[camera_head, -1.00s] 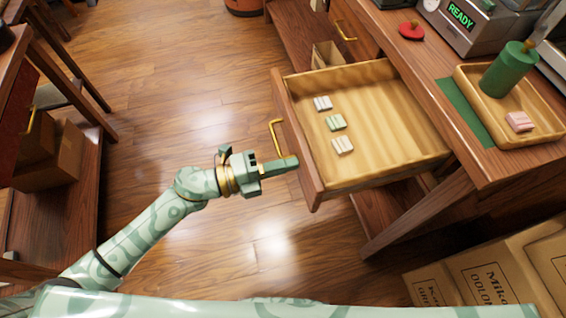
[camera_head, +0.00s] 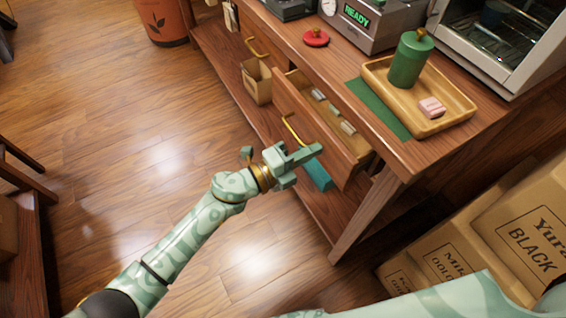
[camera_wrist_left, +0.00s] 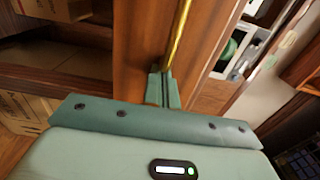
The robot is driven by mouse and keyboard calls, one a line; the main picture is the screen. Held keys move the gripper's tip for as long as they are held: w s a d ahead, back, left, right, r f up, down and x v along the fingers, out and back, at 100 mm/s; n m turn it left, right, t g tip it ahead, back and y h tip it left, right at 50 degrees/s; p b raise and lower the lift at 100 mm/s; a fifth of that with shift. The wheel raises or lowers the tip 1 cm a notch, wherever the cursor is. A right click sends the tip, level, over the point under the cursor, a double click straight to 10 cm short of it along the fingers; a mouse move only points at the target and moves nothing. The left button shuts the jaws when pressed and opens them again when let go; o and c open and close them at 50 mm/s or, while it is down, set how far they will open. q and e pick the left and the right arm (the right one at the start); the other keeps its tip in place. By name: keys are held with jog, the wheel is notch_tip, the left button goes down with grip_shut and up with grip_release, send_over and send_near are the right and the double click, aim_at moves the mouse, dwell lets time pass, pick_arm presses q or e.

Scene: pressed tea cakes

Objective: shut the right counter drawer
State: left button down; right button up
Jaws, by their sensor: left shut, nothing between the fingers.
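The right counter drawer (camera_head: 300,108) stands partly open, with a narrow strip of its inside and several small wrapped pieces (camera_head: 347,127) showing. Its brass handle (camera_head: 291,130) is on the front panel, and the handle also shows in the left wrist view (camera_wrist_left: 181,35). My left gripper (camera_head: 316,150) is shut and empty, with its fingertips at the drawer front, to the right of the handle. In the left wrist view the closed fingers (camera_wrist_left: 164,84) point at the wooden front beside the handle; I cannot tell whether they touch it. My right gripper is not in view.
On the counter are a wooden tray (camera_head: 452,122) with a green canister (camera_head: 410,60), a green mat (camera_head: 379,108) and a red lidded item (camera_head: 316,38). A paper bag (camera_head: 257,82) stands on the lower shelf. Cartons (camera_head: 452,262) stand at lower right.

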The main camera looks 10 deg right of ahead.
aim_at(333, 140)
pick_arm(q)
jog(key=b+x, duration=0.1)
jog(key=x, duration=0.4)
jog(key=shift+w+d+f, duration=0.1)
jog(key=shift+d, duration=0.3)
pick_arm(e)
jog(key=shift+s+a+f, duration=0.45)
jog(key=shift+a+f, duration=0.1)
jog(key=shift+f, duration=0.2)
pick_arm(q)
jog(key=shift+w, duration=0.1)
jog(key=shift+d+r, duration=0.1)
jog(key=shift+r, duration=0.25)
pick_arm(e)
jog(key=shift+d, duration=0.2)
